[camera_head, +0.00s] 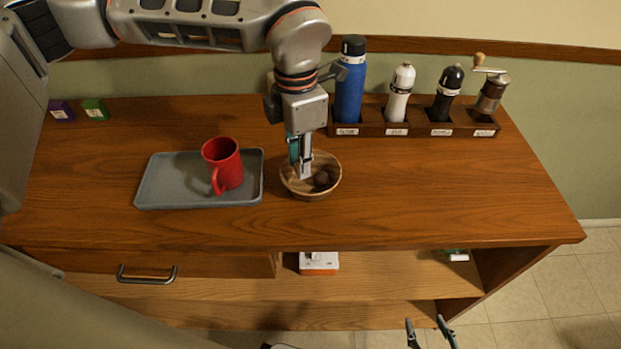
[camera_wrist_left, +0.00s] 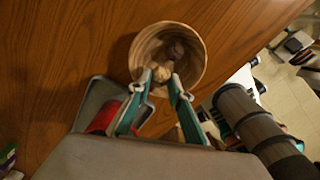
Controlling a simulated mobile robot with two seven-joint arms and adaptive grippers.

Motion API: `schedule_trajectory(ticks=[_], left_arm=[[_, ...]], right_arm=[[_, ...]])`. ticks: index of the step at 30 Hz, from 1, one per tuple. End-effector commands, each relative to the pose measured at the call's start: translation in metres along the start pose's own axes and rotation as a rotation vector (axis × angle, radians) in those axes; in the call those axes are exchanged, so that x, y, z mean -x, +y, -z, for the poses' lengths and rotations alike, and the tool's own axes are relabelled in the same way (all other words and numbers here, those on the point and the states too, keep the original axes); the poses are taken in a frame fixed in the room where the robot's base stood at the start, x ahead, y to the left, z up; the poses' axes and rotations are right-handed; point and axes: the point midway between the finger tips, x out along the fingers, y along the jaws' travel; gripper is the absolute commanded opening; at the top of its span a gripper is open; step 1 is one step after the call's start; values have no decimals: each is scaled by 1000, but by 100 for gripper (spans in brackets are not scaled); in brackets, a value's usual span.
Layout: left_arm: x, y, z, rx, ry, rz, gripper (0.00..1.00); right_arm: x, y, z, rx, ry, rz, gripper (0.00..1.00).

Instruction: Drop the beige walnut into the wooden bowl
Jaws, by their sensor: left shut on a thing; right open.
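The wooden bowl (camera_head: 331,189) stands on the counter, right of the grey tray. My left gripper (camera_head: 304,174) points down into the bowl, its fingers inside the rim. In the left wrist view, the beige walnut (camera_wrist_left: 162,74) shows between the fingertips (camera_wrist_left: 160,80), over the inside of the bowl (camera_wrist_left: 199,56). My left gripper is shut on it; the head view hides the walnut behind the fingers. A darker brown walnut (camera_head: 322,178) lies in the bowl and also shows in the wrist view (camera_wrist_left: 176,50). My right gripper (camera_head: 429,325) is open and empty at the bottom edge, in front of the counter.
A grey tray (camera_head: 158,190) with a red mug (camera_head: 226,165) stands left of the bowl. Behind it to the right, a wooden rack (camera_head: 371,131) holds a blue bottle (camera_head: 349,90), two shakers and a grinder (camera_head: 490,95). Two small boxes lie at the back left. The counter's right is clear.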

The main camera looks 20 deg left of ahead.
Motion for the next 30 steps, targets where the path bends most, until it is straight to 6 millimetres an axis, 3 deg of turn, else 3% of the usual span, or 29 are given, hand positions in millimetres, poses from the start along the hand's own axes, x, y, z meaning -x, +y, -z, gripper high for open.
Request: schedule_trajectory(ticks=[6,7,9,22,30], left_arm=[[1,0,0,0,-2,-1,11],[1,0,0,0,-2,-1,25],[1,0,0,0,-2,-1,39],[7,0,-1,0,-3,-1,39],[55,1,-1,2,-6,-4,39]], right_arm=[[0,4,7,5,12,-5,45],[0,4,7,5,12,-5,45],[0,4,7,5,12,-5,45],[-1,6,6,8,11,-6,45],[-1,4,6,6,10,-5,45]])
